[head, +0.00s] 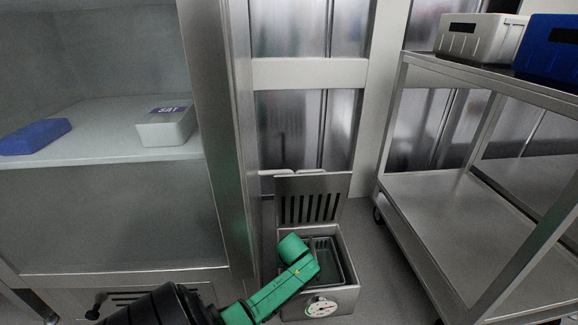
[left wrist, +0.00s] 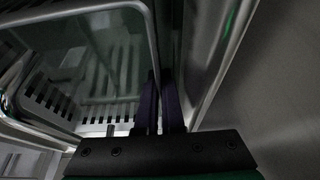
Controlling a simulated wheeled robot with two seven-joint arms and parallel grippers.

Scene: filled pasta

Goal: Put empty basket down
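The basket (left wrist: 85,55) is a grey, see-through-looking container with a pale rim, at the upper left of the left wrist view. In the head view it shows as a dark rimmed container (head: 333,256) inside the open metal box (head: 345,300) on the floor. No contents are visible in it. My left gripper (left wrist: 162,100) has its two dark fingers close together, with the basket's rim running between them. In the head view my green left arm reaches into the box and hides that gripper. I cannot tell whether the basket touches the box's bottom. My right gripper is not in view.
The box's slotted lid (head: 312,200) stands open at the back. A metal cabinet (head: 70,215) on the left holds a blue container (head: 35,137) and a grey SAT container (head: 167,127). A wheeled cart (head: 450,205) on the right carries white (head: 478,38) and blue (head: 550,50) crates.

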